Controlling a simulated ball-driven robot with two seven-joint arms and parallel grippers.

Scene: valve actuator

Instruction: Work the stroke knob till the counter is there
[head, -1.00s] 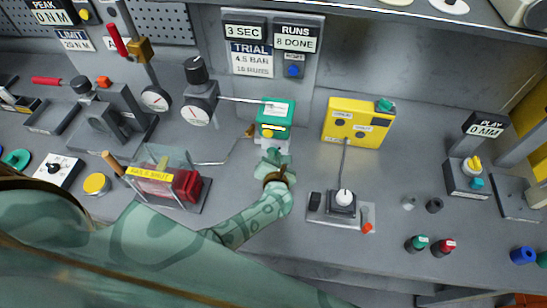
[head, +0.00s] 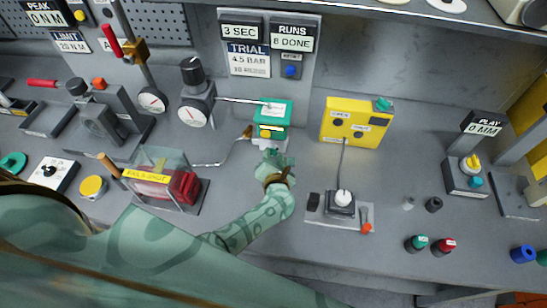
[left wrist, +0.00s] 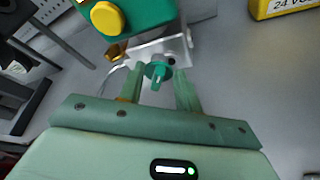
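The green actuator box (head: 272,113) with a yellow button sits at the middle of the bench. In the left wrist view its green body (left wrist: 140,12) and yellow button show at the top. A small teal knob (left wrist: 158,70), apparently the stroke knob, is below it by a clear bracket. My left gripper (head: 271,160) is at the front of the actuator; in the wrist view its fingers (left wrist: 158,90) stand apart on both sides of the knob, and firm contact does not show. My right gripper does not show.
The trial card (head: 248,58) reads 4.5 BAR. A yellow box (head: 356,122) stands right of the actuator, with a white-knobbed joystick (head: 343,197) before it. A clear-covered red switch (head: 184,186) is left of my forearm.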

